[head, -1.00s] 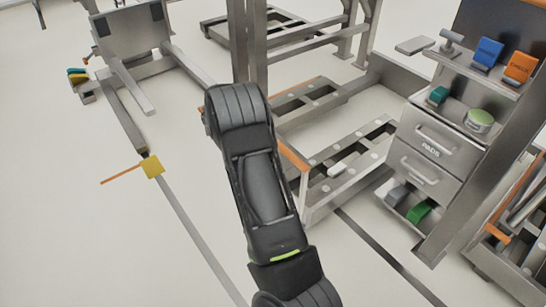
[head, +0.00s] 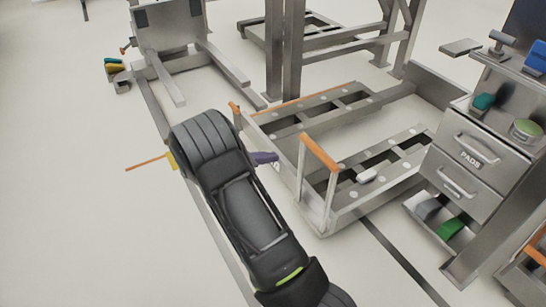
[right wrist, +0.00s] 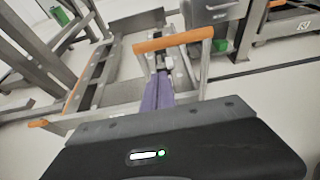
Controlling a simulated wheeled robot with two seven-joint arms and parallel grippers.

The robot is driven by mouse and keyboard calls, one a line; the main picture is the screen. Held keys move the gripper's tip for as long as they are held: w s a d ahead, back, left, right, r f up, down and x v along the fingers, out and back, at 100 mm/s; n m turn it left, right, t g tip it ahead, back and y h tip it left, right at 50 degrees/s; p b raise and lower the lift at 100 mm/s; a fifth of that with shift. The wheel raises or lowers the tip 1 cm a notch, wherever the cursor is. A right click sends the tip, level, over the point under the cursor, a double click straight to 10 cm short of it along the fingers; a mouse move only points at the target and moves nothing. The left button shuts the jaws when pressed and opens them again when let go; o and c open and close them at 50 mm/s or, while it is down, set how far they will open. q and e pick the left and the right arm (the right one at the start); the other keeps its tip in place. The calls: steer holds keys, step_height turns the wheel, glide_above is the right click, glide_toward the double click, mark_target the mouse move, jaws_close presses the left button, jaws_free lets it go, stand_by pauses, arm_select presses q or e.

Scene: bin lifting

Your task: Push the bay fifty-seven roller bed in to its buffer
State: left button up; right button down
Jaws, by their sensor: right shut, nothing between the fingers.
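The roller bed (head: 345,206) is a low grey metal frame with pale rollers in its deck, standing on the floor right of my arm. An upright handle with an orange bar (head: 320,152) rises at its near end; the bar also shows in the right wrist view (right wrist: 173,42). My right gripper (head: 272,158) has purple fingers, shut and empty, just left of the handle. In the right wrist view the fingers (right wrist: 157,92) point toward the opening under the bar. I cannot tell whether they touch the frame. My black wrist hides part of the floor. My left gripper is not in view.
A grey drawer cabinet (head: 467,150) marked PADS stands close on the bed's right. Upright steel posts (head: 292,50) stand behind. A metal lift-like stand (head: 170,25) is at the back left. A yellow floor piece with an orange rod (head: 148,163) lies left.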

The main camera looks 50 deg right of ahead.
mark_target(301, 149)
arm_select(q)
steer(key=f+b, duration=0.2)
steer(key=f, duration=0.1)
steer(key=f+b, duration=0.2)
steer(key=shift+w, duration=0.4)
arm_select(e)
steer(key=r+x, duration=0.2)
steer(key=x, duration=0.9)
steer(key=shift+s+d, duration=0.25)
steer(key=shift+d, duration=0.35)
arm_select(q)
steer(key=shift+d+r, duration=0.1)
arm_select(e)
steer(key=shift+d, duration=0.1)
